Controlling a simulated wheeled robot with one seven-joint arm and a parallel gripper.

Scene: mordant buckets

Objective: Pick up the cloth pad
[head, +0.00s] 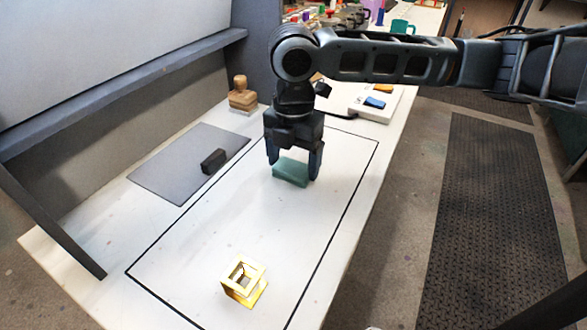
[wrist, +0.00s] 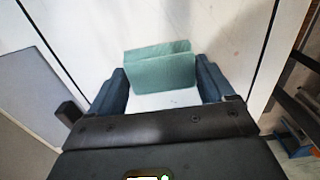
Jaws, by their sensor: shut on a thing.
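The cloth pad (head: 291,174) is a flat-sided teal-green block within the black outline on the white table. My gripper (head: 293,168) points down over it, its dark fingers shut on the pad's two ends. In the wrist view, the pad (wrist: 160,72) sits between the blue-black fingertips (wrist: 160,85), slightly tilted. I cannot tell whether its underside touches the table.
A gold open-frame cube (head: 243,281) stands at the near end of the outline. A dark block (head: 213,161) lies on a grey mat (head: 165,178) to the left. A wooden stamp (head: 242,97) and a white tray (head: 388,110) are behind. The outline's middle is clear.

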